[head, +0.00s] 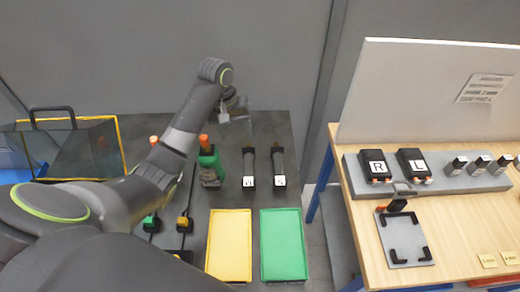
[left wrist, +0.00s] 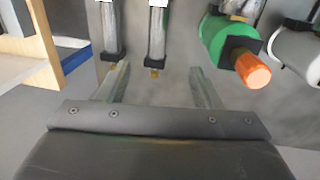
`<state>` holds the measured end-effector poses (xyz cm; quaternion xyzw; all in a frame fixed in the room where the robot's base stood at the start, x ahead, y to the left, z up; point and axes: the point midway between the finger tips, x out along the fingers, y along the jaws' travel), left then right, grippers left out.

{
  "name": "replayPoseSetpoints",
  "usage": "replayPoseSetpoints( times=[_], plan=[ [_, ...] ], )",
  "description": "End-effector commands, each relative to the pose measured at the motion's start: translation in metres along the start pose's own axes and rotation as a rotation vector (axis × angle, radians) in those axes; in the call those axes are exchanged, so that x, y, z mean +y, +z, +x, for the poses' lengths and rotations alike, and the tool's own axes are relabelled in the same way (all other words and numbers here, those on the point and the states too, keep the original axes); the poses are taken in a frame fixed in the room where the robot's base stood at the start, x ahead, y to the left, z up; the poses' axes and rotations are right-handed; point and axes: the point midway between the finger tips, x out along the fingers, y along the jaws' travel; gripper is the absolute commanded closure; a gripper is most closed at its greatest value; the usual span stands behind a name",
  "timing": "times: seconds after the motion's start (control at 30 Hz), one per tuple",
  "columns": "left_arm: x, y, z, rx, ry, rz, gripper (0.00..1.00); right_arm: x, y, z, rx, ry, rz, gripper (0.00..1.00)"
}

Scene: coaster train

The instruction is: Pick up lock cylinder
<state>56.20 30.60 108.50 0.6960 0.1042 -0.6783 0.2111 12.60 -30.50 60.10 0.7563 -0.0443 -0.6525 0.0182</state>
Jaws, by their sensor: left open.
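Two slim dark cylinders with white labels at their near ends lie side by side on the dark table, the left one (head: 249,168) and the right one (head: 279,167). They look like lock cylinders, but I cannot tell for certain. In the left wrist view they are silver with black collars and brass tips; the nearer one (left wrist: 156,35) lies ahead of and between my fingers, the other (left wrist: 109,35) to its left. My left gripper (head: 238,112) is open and empty near their far ends, its fingers (left wrist: 158,78) spread apart. My right gripper is not in view.
A green holder with an orange cap (head: 207,165) stands left of the cylinders. Yellow (head: 229,245) and green (head: 283,245) trays lie in front. A clear-sided case (head: 95,150) is at left. A wooden table (head: 460,230) with R and L blocks is at right, across a gap.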

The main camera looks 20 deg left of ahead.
Motion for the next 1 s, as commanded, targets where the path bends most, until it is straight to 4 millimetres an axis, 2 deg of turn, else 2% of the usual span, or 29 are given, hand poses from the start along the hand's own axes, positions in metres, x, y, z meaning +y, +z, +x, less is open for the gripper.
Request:
replayPoseSetpoints(
  times=[0.2, 0.37, 0.5, 0.73, 1.0],
  plan=[
    [-0.001, 0.000, 0.016, -0.001, -0.001, 0.000, 0.40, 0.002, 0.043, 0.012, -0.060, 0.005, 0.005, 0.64],
    [-0.001, 0.000, 0.036, 0.000, 0.000, 0.000, 0.40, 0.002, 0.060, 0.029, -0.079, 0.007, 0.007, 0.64],
    [0.000, 0.000, 0.052, -0.001, 0.001, 0.001, 0.40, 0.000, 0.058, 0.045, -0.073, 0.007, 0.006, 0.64],
    [0.000, 0.000, 0.078, 0.000, 0.000, 0.001, 0.40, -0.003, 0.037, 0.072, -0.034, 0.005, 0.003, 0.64],
    [0.001, 0.001, 0.114, -0.002, 0.000, 0.000, 0.40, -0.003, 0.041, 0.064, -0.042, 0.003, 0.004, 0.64]
  ],
)
